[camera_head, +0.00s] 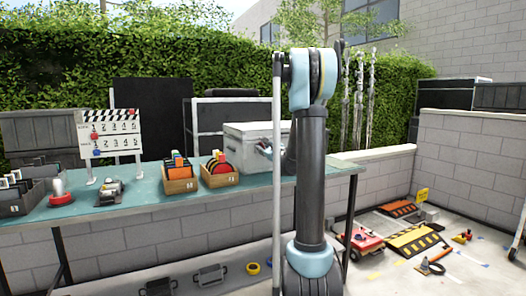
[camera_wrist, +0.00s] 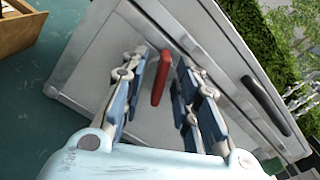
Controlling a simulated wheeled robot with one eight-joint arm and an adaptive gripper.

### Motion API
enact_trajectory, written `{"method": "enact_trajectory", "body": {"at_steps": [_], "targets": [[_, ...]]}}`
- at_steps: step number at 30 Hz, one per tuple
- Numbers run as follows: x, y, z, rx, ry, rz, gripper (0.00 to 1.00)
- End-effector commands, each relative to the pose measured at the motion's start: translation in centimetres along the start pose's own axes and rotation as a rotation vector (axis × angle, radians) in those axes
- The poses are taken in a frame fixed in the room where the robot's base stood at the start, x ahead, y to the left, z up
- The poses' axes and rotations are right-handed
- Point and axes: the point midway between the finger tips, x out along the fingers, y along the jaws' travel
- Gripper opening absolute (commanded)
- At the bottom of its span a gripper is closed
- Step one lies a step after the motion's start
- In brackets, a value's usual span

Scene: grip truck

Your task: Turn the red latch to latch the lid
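The grey metal case (camera_head: 245,147) stands on the right part of the teal table, with its lid (camera_head: 255,127) down. In the wrist view the case front (camera_wrist: 95,70) fills much of the picture, tilted. The red latch (camera_wrist: 161,80) is a narrow bar on that front, by the lid seam. My gripper (camera_wrist: 161,68) is open, with one finger on each side of the latch. Gaps show between the latch and both fingers. In the head view my arm hides the latch and part of the case, and my gripper (camera_head: 264,149) is only partly visible.
A clapperboard (camera_head: 110,135) stands farther left. A black handle (camera_wrist: 266,104) is on the case, right of my fingers in the wrist view.

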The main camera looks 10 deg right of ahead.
Motion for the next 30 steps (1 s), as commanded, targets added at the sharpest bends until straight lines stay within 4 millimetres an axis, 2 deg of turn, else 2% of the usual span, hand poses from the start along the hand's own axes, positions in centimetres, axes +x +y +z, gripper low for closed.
{"method": "enact_trajectory", "body": {"at_steps": [8,9,12,13,23,30], "targets": [[0.2,-0.01,0.0,0.0,0.0,0.0,0.28],[0.19,-0.02,0.0,0.0,0.0,0.0,0.26],[0.18,-0.02,0.0,0.0,0.0,0.0,0.03],[0.18,-0.02,0.0,0.0,0.0,0.0,0.0],[0.18,0.13,0.06,-0.01,-0.001,0.002,0.0],[0.15,0.17,0.04,-0.095,-0.001,0.002,0.0]]}}
